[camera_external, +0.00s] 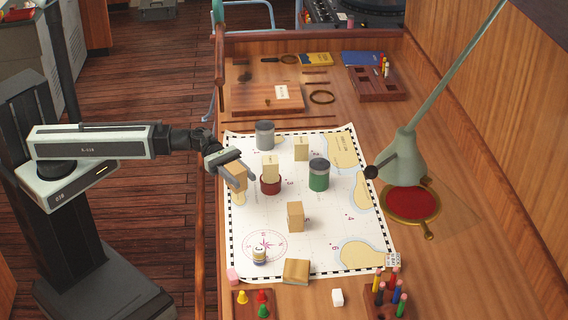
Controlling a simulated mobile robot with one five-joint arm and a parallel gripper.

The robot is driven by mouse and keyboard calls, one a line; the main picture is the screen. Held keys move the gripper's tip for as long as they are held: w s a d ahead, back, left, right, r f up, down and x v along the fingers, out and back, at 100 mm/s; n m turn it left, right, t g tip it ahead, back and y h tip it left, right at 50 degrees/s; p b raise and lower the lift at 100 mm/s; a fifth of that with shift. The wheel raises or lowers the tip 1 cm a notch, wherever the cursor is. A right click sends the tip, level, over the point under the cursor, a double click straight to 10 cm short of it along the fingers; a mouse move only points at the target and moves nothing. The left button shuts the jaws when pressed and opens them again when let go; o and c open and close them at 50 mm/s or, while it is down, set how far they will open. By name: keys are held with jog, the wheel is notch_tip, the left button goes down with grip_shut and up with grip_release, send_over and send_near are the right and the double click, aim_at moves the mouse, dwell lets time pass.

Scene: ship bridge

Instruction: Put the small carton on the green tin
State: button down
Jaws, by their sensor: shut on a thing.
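My gripper (240,170) is at the left edge of the chart, shut on a tan carton (236,180). The fingers partly cover the carton. Whether it touches the chart is hard to tell. The green tin (319,177), with a grey top, stands upright on the chart to the right of my gripper. Nothing lies on its top. Between them, a pale carton (271,165) stands on a dark red tin (270,186).
On the chart (330,225) stand a grey tin (264,134), a pale carton (301,149), a tan carton (295,217) and a small striped jar (259,256). A tan block (296,271) lies at the near edge. A lamp (400,160) stands right of the chart.

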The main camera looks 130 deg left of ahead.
jog(key=a+r+n+y+p, duration=0.35)
jog(key=a+y, duration=0.25)
jog(key=a, duration=0.3)
jog(key=n+y+b, duration=0.2)
jog(key=n+y, duration=0.2)
jog(key=y, duration=0.1)
send_over(329, 165)
jog(key=shift+s+d+f+m+g, duration=0.1)
jog(key=shift+s+d+m+g, duration=0.05)
jog(key=shift+m+g, duration=0.15)
jog(key=f+b, duration=0.4)
jog(key=shift+w, duration=0.2)
jog(key=shift+r, duration=0.25)
jog(key=shift+f, duration=0.15)
jog(key=c, duration=0.8)
grip_release()
jog(key=shift+c, duration=0.2)
